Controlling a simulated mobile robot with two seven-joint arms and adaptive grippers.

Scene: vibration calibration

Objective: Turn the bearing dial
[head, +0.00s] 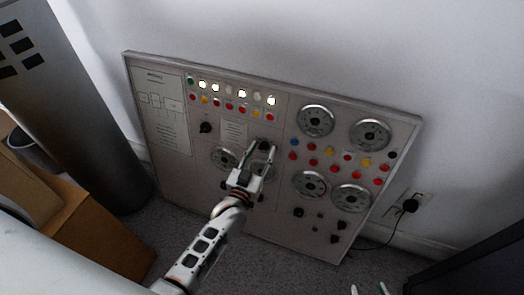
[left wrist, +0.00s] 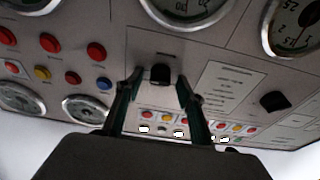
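The grey control panel (head: 215,165) leans against the wall. It carries round gauge dials and black knobs; their labels are too small to read, so I cannot tell which is the bearing dial. My left gripper (head: 262,151) is open at the panel, in front of a black knob (head: 265,144). In the left wrist view, where the panel appears upside down, this knob (left wrist: 160,75) lies between the two spread fingertips; contact is not clear. A similar black knob (head: 206,127) sits further left. Only the fingertips of my right gripper (head: 368,290) show at the bottom edge, apart.
Gauges (head: 315,120) and coloured buttons (head: 330,152) fill the panel's right half. A cardboard box (head: 105,235) and a dark cylinder (head: 95,130) stand at left. A plug with a cable (head: 409,205) is in the wall at right. A dark object (head: 475,255) is at lower right.

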